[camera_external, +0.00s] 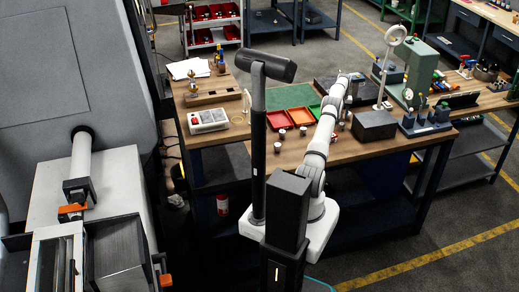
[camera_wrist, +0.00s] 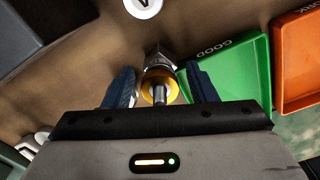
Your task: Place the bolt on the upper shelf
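In the wrist view, a metal piece with a hexagonal part (camera_wrist: 159,57) and a yellow-gold ring, which looks like the bolt, lies between the fingers of my gripper (camera_wrist: 160,88). The two blue fingers are apart, with a gap on each side of the piece. In the external view, my arm reaches over the wooden bench, and my gripper (camera_external: 350,80) is small at its far end; the bolt cannot be made out there. A rack with red bins (camera_external: 213,13) stands at the back; I cannot tell whether it holds the upper shelf.
The green tray (camera_wrist: 232,75) marked GOOD is close right of my gripper, with an orange tray (camera_wrist: 297,65) beyond. A white round piece (camera_wrist: 143,6) is ahead. On the bench, a dark box (camera_external: 374,125) and a magnifier lamp (camera_external: 391,40) stand right of my arm.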

